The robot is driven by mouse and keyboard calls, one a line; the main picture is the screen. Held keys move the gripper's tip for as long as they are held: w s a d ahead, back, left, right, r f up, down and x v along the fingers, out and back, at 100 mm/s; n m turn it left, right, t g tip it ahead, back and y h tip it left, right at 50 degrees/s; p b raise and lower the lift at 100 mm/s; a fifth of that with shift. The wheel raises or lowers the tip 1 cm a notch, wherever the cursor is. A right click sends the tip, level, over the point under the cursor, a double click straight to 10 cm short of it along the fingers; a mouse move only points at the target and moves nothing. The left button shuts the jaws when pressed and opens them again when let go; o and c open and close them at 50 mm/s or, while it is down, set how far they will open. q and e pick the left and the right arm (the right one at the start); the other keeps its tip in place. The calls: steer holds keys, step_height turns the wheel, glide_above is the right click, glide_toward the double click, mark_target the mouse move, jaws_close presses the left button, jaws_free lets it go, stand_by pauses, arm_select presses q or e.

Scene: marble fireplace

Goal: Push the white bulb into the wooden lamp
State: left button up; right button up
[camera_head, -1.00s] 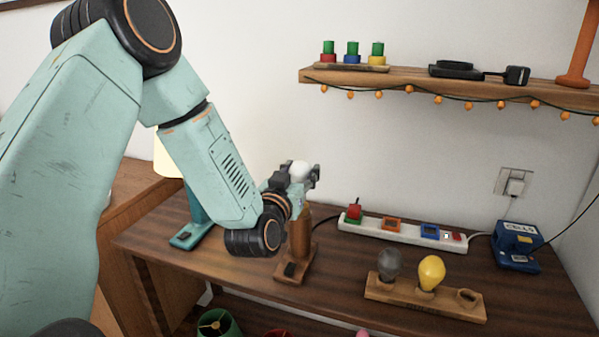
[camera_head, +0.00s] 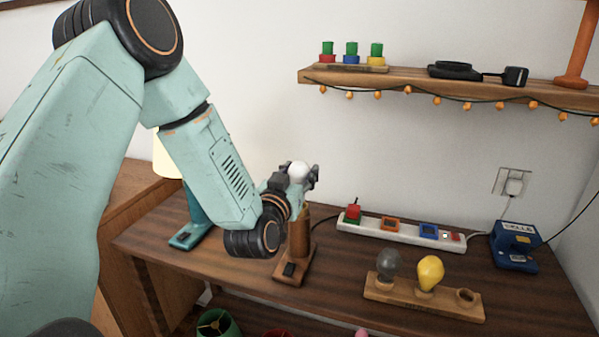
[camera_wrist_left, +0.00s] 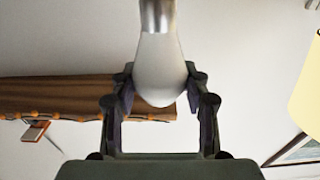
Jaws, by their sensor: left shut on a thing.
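My left gripper (camera_head: 297,178) is shut on the white bulb (camera_head: 298,170), just above the wooden lamp (camera_head: 299,240). The lamp stands upright on the table, with a square base and a dark switch on it. In the left wrist view the white bulb (camera_wrist_left: 160,72) sits between the two fingers (camera_wrist_left: 160,95), its metal base pointing to the top of the picture. In the head view the bulb's base is hidden by the gripper, so I cannot tell whether it touches the lamp's socket. My right gripper is not in view.
A wooden holder (camera_head: 453,306) with a grey bulb (camera_head: 389,264) and a yellow bulb (camera_head: 430,272) lies to the right. A white power strip (camera_head: 405,233) runs behind. A teal lamp (camera_head: 196,225) stands left. A shelf (camera_head: 420,86) hangs above.

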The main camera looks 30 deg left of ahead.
arm_select(q)
steer(key=shift+d+f, duration=0.1)
steer(key=shift+f, duration=0.2)
steer(key=shift+f+b, duration=0.35)
steer(key=shift+b, duration=0.15)
steer(key=shift+f+b, duration=0.5)
steer(key=shift+f, duration=0.2)
stand_by(0.5)
steer(key=shift+f, duration=0.3)
stand_by(1.5)
steer(key=o, duration=1.1)
steer(key=shift+o, duration=0.3)
steer(key=v, duration=1.2)
